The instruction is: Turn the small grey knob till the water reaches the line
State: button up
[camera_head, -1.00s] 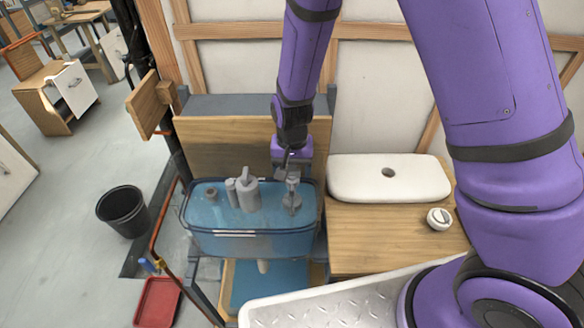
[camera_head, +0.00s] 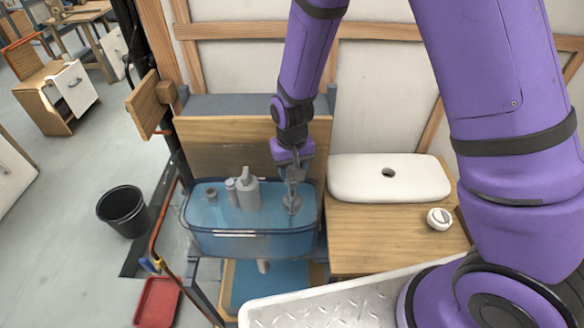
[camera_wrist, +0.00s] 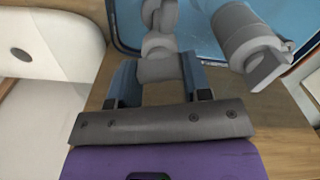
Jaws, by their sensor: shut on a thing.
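The clear blue tank (camera_head: 250,243) of water stands on a stand left of centre in the head view, with a pale line (camera_head: 236,232) across its front wall. I cannot tell exactly how the water surface sits against that line. My gripper (camera_head: 293,180) reaches down over the tank's right end. In the wrist view my gripper's (camera_wrist: 160,78) two blue-grey fingers are shut on the small grey knob (camera_wrist: 158,68), one on each side. The knob is on top of a grey fitting (camera_head: 292,203) inside the tank; the fingers partly hide it.
A grey valve column (camera_head: 247,195) stands in the middle of the tank, close to my gripper. A white lid (camera_head: 388,178) and a round white button piece (camera_head: 439,219) lie on the wooden bench (camera_head: 375,240) to the right. A black bucket (camera_head: 122,211) stands on the floor.

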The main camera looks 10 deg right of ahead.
jog(key=o, duration=0.9)
jog(key=shift+r, duration=0.15)
notch_tip(320, 180, up, 11)
jog(key=shift+f, duration=0.2)
